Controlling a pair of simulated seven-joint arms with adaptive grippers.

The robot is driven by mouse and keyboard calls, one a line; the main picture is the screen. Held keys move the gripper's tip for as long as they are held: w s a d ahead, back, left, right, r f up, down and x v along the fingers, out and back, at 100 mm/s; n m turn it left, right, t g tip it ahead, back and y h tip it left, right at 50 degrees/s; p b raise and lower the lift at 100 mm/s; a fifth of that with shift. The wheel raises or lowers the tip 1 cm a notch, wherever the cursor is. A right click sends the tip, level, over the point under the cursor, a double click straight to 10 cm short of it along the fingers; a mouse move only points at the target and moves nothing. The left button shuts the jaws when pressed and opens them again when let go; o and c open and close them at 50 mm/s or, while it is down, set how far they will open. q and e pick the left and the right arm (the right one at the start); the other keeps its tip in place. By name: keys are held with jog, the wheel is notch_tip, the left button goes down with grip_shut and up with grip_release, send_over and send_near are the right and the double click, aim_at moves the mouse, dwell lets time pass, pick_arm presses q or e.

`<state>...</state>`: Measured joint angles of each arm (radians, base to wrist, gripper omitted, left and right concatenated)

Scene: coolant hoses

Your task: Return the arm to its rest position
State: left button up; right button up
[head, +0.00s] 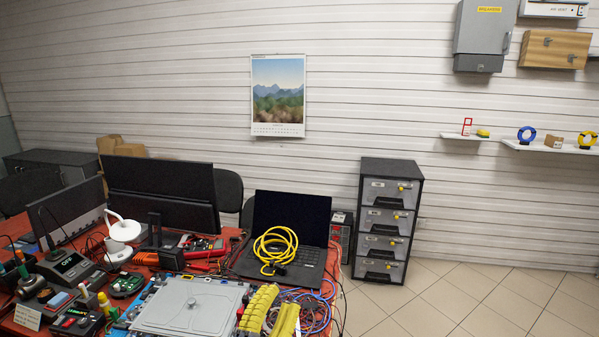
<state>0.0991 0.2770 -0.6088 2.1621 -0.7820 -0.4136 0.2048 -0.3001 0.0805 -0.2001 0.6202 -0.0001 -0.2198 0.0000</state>
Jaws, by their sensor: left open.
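I make out neither of my grippers nor either of my arms in the head view. A grey flat plate (190,306) lies on the red-topped workbench at the bottom of the view. Yellow ribbed pieces (258,309) lie at its right side, next to a tangle of blue and purple hoses or cables (316,308). A coiled yellow cable (275,247) with a dark end rests on the open black laptop (312,215). Nothing is seen gripping any of these things.
Monitors (163,186), a white lamp (122,231) and several tools and instruments crowd the bench's left. A drawer cabinet (388,169) stands right of the bench. Wall shelves (549,148) hold small items. The tiled floor (470,300) at the right is clear.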

pick_arm(q)
jog(key=s+a+f+n+g+y, duration=0.25)
jog(key=a+f+n+y, duration=0.2)
jog(key=a+f, duration=0.3)
jog(key=s+a+f+n+g+y, duration=0.2)
jog(key=s+a+f+n+y, duration=0.15)
jog(key=a+f+y, duration=0.35)
jog(key=s+a+f+g+y, duration=0.1)
jog(key=s+a+f+g, duration=0.4)
jog(key=s, duration=0.5)
jog(key=s+a+f+g+y, duration=0.1)
jog(key=s+a+f+g, duration=0.2)
jog(key=s+a+f, duration=0.55)
jog(key=s+d+f+g+h, duration=0.1)
jog(key=s+d+f, duration=0.1)
jog(key=f, duration=0.8)
jog(key=s+d+f+n+g+h, duration=0.1)
jog(key=d+f, duration=0.2)
jog(key=f, duration=0.8)
jog(key=s+d+f+g+h, duration=0.1)
jog(key=s+d+f+h, duration=0.1)
jog(key=f, duration=0.8)
jog(key=s+f+n+g, duration=0.3)
jog(key=s+f, duration=1.6)
jog(key=s, duration=0.1)
jog(key=shift+s+a+h, duration=0.15)
jog(key=shift+s+h, duration=0.25)
jog(key=shift+h, duration=0.05)
